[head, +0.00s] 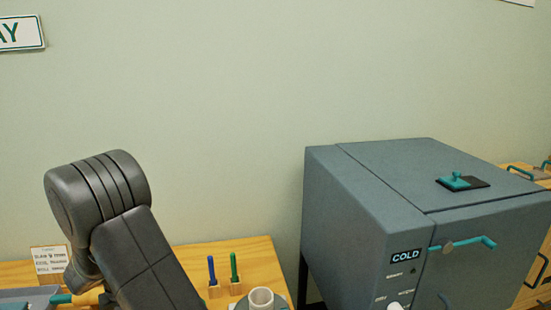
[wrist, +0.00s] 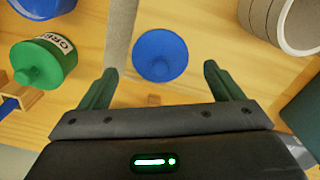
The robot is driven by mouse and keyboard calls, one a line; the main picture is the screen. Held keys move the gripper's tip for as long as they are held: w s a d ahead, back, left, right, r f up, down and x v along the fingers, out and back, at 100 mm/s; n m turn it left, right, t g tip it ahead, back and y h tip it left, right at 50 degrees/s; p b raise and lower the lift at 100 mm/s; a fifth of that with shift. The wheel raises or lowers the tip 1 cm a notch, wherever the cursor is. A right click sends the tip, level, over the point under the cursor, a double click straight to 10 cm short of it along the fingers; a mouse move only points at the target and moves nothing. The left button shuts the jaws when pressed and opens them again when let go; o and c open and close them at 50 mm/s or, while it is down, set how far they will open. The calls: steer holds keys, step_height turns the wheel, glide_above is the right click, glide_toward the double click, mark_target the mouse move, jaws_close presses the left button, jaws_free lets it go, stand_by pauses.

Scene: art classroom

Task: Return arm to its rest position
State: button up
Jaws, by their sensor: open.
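My gripper (wrist: 156,88) shows in the wrist view with its two dark green fingers spread wide apart. It is open, and nothing is held between the fingers. A blue round cup-like piece (wrist: 160,54) lies ahead of the gap between the fingertips, over the wooden surface (wrist: 85,85). In the head view my dark arm rises at the lower left, and my gripper is not visible there.
A grey kiln-like box (head: 365,215) marked COLD stands at the right. Blue (head: 212,270) and green (head: 234,267) sticks stand in holders beside a pale cup (head: 261,298). A green labelled jar (wrist: 42,65) and a pale cylinder (wrist: 285,22) flank the gripper.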

step_height(320, 180, down, 3)
steer(key=shift+f, duration=0.15)
steer(key=shift+r, duration=2)
steer(key=shift+f, duration=0.1)
